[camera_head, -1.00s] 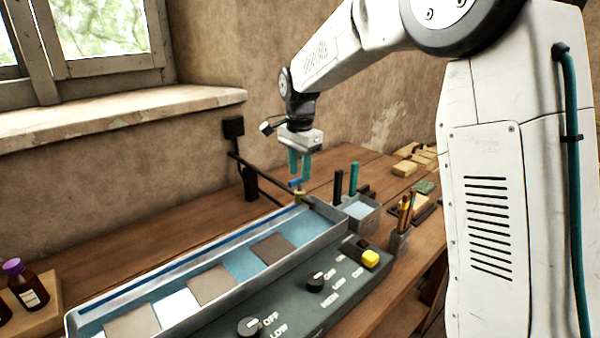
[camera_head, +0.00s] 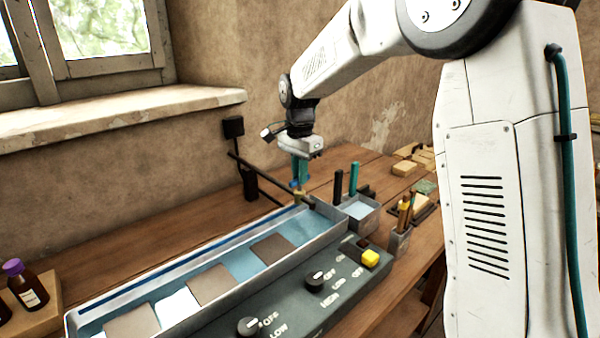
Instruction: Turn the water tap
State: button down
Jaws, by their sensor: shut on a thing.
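My gripper (camera_head: 300,180) hangs pointing down, with teal fingers, over the far right end of the long metal tray. It is shut on the water tap (camera_head: 301,195), gripping its top from above. Only a small brass-coloured part of the tap shows under the fingertips. The fingers hide the tap's blue handle. The fingers overlap each other from this side, so the gap between them cannot be seen.
The long tray (camera_head: 72,322) holds water and several flat plates. A grey panel with knobs and a yellow button (camera_head: 370,258) lies along its front. A small bin (camera_head: 362,224) and a pencil holder (camera_head: 399,243) stand right of the tap. A dark bar (camera_head: 262,177) runs behind it.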

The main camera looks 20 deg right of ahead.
jog(key=n, duration=0.4)
jog(key=shift+n, duration=0.3)
jog(key=n, duration=0.4)
jog(key=shift+n, duration=0.3)
jog(key=c, duration=1.5)
grip_release()
jog(key=shift+r, duration=3.9)
jog(key=shift+n, duration=0.3)
